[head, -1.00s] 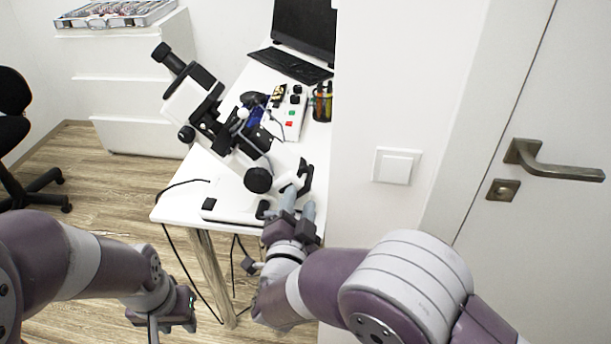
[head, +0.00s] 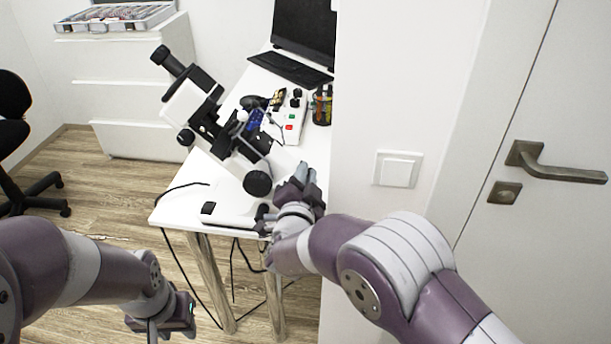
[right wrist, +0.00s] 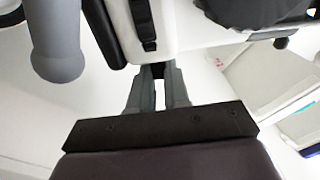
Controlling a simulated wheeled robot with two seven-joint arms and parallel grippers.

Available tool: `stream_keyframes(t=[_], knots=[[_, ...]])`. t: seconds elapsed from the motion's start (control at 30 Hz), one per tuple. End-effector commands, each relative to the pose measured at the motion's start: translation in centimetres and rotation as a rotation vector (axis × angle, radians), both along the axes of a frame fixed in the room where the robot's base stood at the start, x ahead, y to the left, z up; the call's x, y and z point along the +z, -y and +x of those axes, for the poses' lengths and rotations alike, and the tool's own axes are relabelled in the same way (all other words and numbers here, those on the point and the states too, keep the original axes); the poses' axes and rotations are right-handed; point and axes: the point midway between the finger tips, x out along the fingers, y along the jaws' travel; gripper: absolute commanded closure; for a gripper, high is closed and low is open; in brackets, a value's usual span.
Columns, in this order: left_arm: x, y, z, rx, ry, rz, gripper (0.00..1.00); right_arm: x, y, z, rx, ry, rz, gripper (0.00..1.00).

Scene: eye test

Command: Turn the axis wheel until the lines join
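The lensmeter (head: 210,115), a white and black tilted instrument with an eyepiece, stands on the white table. A large round black knob (head: 257,182) shows on its near side; I cannot tell whether this is the axis wheel. My right gripper (head: 303,172) is just right of that knob, at the instrument's lower end. In the right wrist view its fingers (right wrist: 159,80) point at the instrument's underside with a narrow gap and a dark part at the tips; whether they grip it is unclear. My left gripper (head: 162,325) hangs low left, away from the table, fingertips unclear. No lines are visible.
A laptop (head: 300,35), a control box with coloured buttons (head: 293,120) and a pen holder (head: 322,105) stand behind the instrument. A wall with a switch (head: 398,169) closes off the table's right side. Cables hang below the table's front edge.

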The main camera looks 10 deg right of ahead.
Motion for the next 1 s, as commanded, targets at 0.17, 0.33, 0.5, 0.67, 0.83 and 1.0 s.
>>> stream_keyframes(t=[0.17, 0.33, 0.5, 0.67, 0.83, 1.0], knots=[[-1.3, 0.0, 0.0, 0.000, 0.000, 0.000, 0.63, -0.8, -0.2, -0.1, -0.021, 0.023, -0.005, 1.00], [-2.5, 0.0, 0.0, 0.000, 0.000, 0.000, 0.63, -0.6, -0.5, -0.6, -0.081, 0.079, -0.020, 1.00], [-2.2, 0.0, 0.0, 0.000, 0.000, 0.000, 0.63, -0.4, -0.5, -0.6, -0.082, 0.079, -0.021, 1.00], [-2.2, 0.0, 0.0, 0.000, 0.000, 0.000, 0.63, -0.4, -0.5, -0.6, -0.083, 0.079, -0.021, 0.57], [-2.2, 0.0, 0.0, 0.000, 0.000, 0.000, 0.63, -0.4, -0.5, -0.6, -0.082, 0.079, -0.021, 0.57], [-2.1, 0.0, 0.0, 0.000, 0.000, 0.000, 0.63, -0.4, -0.6, -0.9, -0.081, 0.079, -0.021, 0.57]])
